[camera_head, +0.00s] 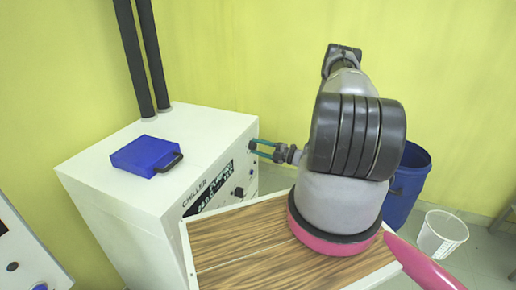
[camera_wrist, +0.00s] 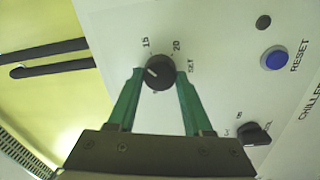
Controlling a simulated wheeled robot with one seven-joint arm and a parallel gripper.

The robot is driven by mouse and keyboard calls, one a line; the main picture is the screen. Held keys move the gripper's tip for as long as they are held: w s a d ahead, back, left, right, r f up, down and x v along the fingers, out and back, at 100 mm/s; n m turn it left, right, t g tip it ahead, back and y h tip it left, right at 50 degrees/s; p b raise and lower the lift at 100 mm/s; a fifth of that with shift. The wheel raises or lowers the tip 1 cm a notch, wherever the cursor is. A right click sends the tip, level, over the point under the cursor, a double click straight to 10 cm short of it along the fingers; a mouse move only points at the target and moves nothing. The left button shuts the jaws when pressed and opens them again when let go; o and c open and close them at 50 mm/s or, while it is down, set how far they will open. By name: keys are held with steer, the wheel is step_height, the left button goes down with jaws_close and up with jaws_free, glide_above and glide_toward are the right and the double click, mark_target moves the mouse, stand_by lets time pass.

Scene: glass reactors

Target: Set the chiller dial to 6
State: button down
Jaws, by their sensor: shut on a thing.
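The white chiller (camera_head: 120,205) stands at the left in the head view, with a printed front panel. In the wrist view the black round chiller dial (camera_wrist: 159,73) has a white pointer mark toward its left side. The printed 15 and 20 show above it and SET to its right; the other numbers are hidden or too small to read. My gripper (camera_wrist: 160,76) has green fingers, one on each side of the dial, shut on it. In the head view my gripper (camera_head: 263,149) reaches the chiller's front near its upper right corner.
A blue reset button (camera_wrist: 274,59) and a second black knob (camera_wrist: 254,133) are on the same panel. A blue case (camera_head: 147,156) lies on the chiller. A wood-topped surface (camera_head: 235,240) is in front; a blue bin (camera_head: 405,185) and white basket (camera_head: 441,234) stand right.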

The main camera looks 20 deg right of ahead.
steer(key=n, duration=0.4)
steer(key=shift+f+n, duration=0.1)
steer(key=shift+n, duration=0.3)
steer(key=n, duration=0.4)
steer(key=shift+d+n+g, duration=0.1)
steer(key=shift+n+g, duration=0.2)
steer(key=n, duration=0.4)
steer(key=shift+n, duration=0.4)
steer(key=n, duration=0.4)
steer(key=shift+n+g, duration=0.3)
steer(key=n, duration=0.4)
steer(key=shift+d, duration=0.1)
steer(key=n, duration=0.4)
steer(key=shift+w+n, duration=0.1)
steer(key=shift+n, duration=0.3)
steer(key=n, duration=0.4)
steer(key=shift+h, duration=0.3)
steer(key=shift+n, duration=2.3)
